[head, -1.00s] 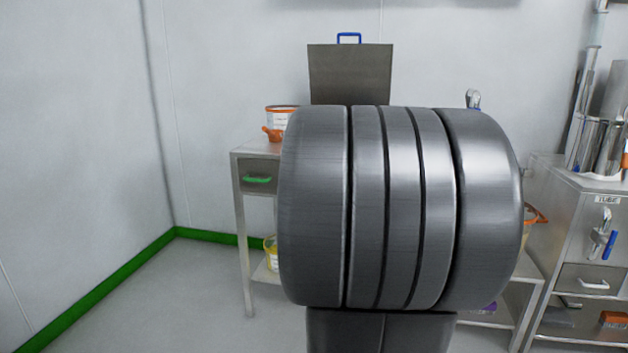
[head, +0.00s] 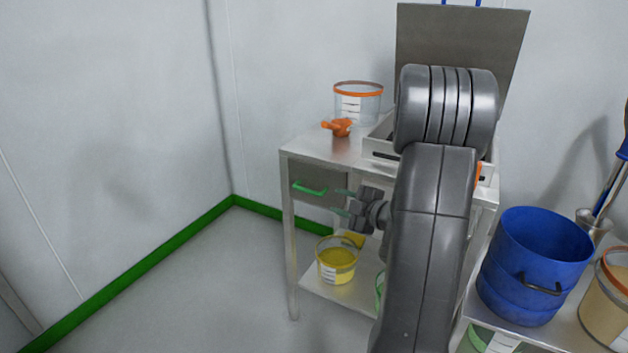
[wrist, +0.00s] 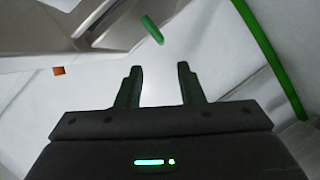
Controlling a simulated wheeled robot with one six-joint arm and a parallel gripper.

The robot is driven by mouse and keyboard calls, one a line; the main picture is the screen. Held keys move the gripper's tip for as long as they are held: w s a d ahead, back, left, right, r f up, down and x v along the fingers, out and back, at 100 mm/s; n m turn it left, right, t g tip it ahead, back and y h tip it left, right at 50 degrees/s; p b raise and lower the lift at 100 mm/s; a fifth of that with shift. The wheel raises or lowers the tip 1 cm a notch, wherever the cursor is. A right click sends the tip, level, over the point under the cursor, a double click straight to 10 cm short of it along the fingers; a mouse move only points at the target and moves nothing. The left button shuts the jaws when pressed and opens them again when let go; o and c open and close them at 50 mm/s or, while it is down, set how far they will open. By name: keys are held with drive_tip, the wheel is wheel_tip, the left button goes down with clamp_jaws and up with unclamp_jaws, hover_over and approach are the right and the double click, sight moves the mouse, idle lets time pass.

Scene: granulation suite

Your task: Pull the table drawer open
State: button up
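The steel table (head: 305,147) stands against the back wall. Its drawer (head: 330,190) is under the left part of the top and looks shut. The drawer has a green handle (head: 309,188). My gripper (head: 343,202) is beside the drawer front, to the right of the handle in the head view. In the wrist view my gripper (wrist: 160,75) is open with nothing between its fingers. The green handle (wrist: 152,29) lies beyond the fingertips there, apart from them. My arm hides the right part of the table.
On the table top are a clear tub with an orange rim (head: 358,103), an orange item (head: 338,127) and a white tray (head: 383,146). A yellow-filled bucket (head: 337,264) stands on the lower shelf. A blue bin (head: 533,265) stands at right. The floor at left is clear.

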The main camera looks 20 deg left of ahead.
sight(312, 193)
drive_tip(key=b+x, duration=0.2)
drive_tip(key=x, duration=1.1)
drive_tip(key=shift+a+f, duration=0.1)
drive_tip(key=shift+a, duration=0.15)
clamp_jaws()
